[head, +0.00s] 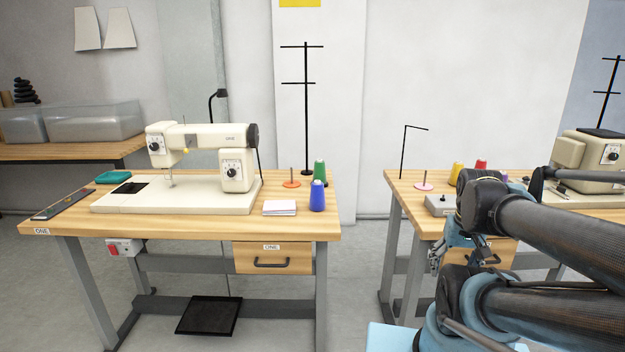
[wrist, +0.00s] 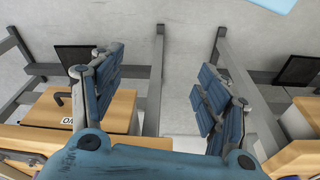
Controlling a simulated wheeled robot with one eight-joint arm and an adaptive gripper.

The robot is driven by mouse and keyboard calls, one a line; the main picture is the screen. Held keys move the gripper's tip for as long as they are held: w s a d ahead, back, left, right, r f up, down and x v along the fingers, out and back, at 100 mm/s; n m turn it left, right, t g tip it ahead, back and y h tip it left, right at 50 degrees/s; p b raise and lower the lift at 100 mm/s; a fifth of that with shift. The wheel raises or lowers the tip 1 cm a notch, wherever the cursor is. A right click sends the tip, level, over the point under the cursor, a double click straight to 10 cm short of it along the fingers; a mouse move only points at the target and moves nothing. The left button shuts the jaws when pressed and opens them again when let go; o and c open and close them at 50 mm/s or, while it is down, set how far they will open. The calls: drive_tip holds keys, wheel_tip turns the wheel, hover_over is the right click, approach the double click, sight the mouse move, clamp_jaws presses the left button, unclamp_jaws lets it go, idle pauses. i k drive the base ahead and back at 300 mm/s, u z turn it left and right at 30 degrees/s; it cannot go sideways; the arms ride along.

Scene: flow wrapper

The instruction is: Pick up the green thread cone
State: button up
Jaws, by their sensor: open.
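The green thread cone (head: 320,172) stands upright at the right end of the left sewing table (head: 200,224), just behind a blue thread cone (head: 317,196). My gripper (head: 437,258) is in front of the right-hand table, low and to the right of the green cone, well apart from it. In the wrist view my gripper (wrist: 158,90) has its two blue fingers spread wide with only floor and table frames between and beyond them. The green cone cannot be made out in the wrist view.
An orange spool stand (head: 291,182) and a white pad (head: 279,208) lie near the cones. A cream sewing machine (head: 206,160) fills the middle of the left table. A gap of floor (head: 355,270) separates the two tables. A yellow cone (head: 455,173) stands on the right table (head: 408,205).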

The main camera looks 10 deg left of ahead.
sight(319, 169)
drive_tip(key=z, duration=1.45)
drive_tip(key=k, duration=1.25)
drive_tip(key=u, duration=1.4)
drive_tip(key=i, duration=0.95)
drive_tip(key=z, duration=0.05)
